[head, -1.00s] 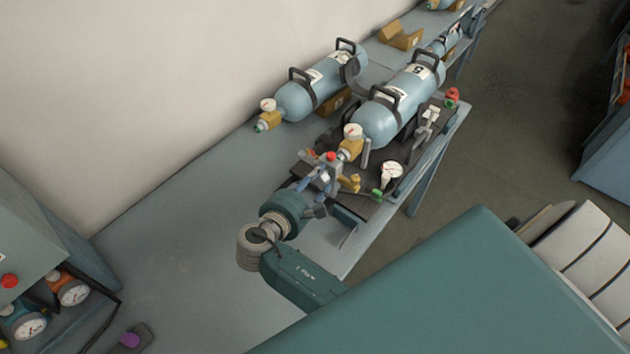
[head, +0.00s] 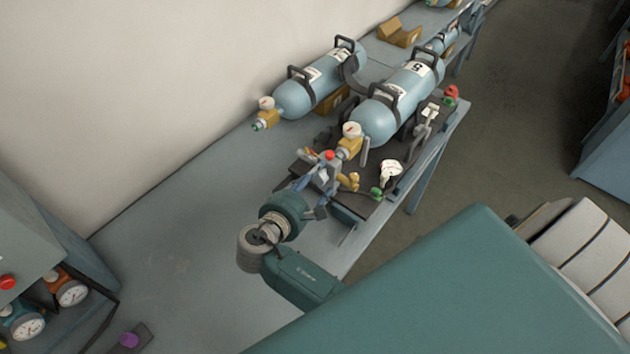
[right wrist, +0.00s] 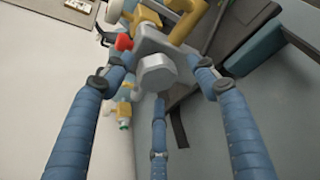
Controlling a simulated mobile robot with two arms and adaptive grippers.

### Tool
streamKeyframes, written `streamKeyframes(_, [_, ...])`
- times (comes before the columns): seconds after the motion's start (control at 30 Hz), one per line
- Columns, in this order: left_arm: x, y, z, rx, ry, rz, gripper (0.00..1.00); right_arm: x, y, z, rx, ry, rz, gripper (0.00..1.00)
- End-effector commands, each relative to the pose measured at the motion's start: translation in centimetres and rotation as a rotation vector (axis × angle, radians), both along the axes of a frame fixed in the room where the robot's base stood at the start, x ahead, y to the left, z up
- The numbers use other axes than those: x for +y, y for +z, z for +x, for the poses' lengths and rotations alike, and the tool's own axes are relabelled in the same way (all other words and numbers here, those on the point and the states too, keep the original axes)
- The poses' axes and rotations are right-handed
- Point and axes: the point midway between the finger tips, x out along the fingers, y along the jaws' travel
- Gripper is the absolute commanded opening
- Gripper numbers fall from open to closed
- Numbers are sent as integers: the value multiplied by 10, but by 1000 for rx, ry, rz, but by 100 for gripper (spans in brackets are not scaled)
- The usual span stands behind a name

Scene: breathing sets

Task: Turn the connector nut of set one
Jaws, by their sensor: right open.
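A blue cylinder (head: 385,118) lies on the bench with a yellow valve and a round gauge (head: 351,130) at its near end. A grey connector block with a red knob (head: 329,155) sits just in front of that valve. In the right wrist view, a grey six-sided connector nut (right wrist: 158,72) sticks out of the block toward the camera. My right gripper (head: 314,184) is open, its blue fingers spread around the nut's end. In the wrist view, gaps show between the fingers and the nut. The nut is hidden in the head view. My left gripper is out of view.
A second blue cylinder (head: 310,88) lies behind, nearer the wall. A dark mat (head: 370,203) holds a white gauge (head: 391,172) and small fittings right of the gripper. A grey cabinet with dials (head: 28,250) stands at left. The bench (head: 170,250) is clear between.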

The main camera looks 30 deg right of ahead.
Motion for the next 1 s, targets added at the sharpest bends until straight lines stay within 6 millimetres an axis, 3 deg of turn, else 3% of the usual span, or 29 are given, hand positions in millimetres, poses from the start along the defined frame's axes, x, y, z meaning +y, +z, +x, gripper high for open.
streamKeyframes(0.47, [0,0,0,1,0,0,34,54,20,-33,5,1,4,58])
streamKeyframes(1.0, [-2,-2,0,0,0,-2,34,53,18,-31,19,-1,-26,58])
